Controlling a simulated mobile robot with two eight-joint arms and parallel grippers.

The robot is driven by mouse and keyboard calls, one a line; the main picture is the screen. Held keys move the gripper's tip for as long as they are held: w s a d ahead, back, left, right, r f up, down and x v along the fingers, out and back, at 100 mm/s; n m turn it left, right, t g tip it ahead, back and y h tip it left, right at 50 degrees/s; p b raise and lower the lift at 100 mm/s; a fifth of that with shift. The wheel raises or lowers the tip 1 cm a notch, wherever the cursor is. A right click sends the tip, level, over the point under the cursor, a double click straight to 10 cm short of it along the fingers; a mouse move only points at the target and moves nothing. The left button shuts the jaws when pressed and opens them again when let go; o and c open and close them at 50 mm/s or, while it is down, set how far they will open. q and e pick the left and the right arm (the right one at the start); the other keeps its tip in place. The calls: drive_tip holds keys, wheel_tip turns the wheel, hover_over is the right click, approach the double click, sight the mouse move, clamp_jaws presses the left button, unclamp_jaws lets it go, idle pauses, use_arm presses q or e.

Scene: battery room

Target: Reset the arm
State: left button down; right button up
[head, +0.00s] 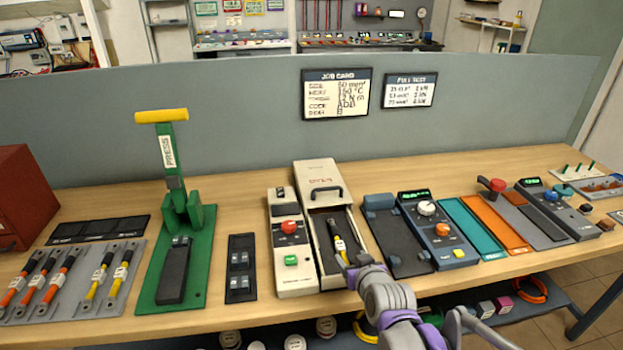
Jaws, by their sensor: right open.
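My right arm comes in from the bottom right. Its gripper (350,262) is at the front end of the open beige box (303,240), low over the bench. The jaws are open, but the fingertips are small and partly hidden by my own wrist. A dark and yellow cable piece with a pale label (339,243) lies in the box's channel, just beyond the gripper; I cannot tell whether they touch. My left gripper is not in view.
A green press (143,283) with a yellow handle stands left. A beige control box (291,262) with red and green buttons stands beside the open box. A dark meter unit (438,232) stands right. Cables lie on a grey rack (128,300). A grey partition (230,120) closes the back.

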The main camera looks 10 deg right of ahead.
drive_tip(key=s+f+g+p, duration=0.2)
drive_tip(key=s+g+p, duration=0.4)
drive_tip(key=s, duration=2)
drive_tip(key=shift+f+g, duration=0.2)
drive_tip(key=shift+g, duration=0.2)
